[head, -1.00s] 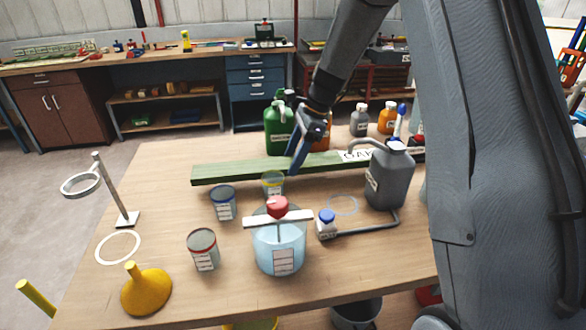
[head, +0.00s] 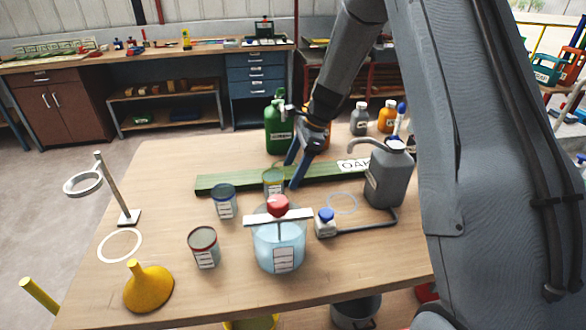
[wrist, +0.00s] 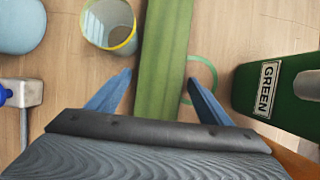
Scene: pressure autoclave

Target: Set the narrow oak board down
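The narrow oak board (head: 228,184) is a long green-stained plank with an OAK label near its right end. It lies flat across the middle of the table (head: 160,160), as far as I can see. My gripper (head: 291,175) is over the board, pointing down, its two blue fingers spread apart. In the wrist view the board (wrist: 165,60) passes between the fingers, with a small gap on each side. The board's right end is partly hidden behind the grey jug.
A yellow-rimmed jar (head: 273,183) stands close in front of the board. A green jug (head: 278,130) stands behind it, and a grey jug (head: 390,178) at right. The table's back left is clear.

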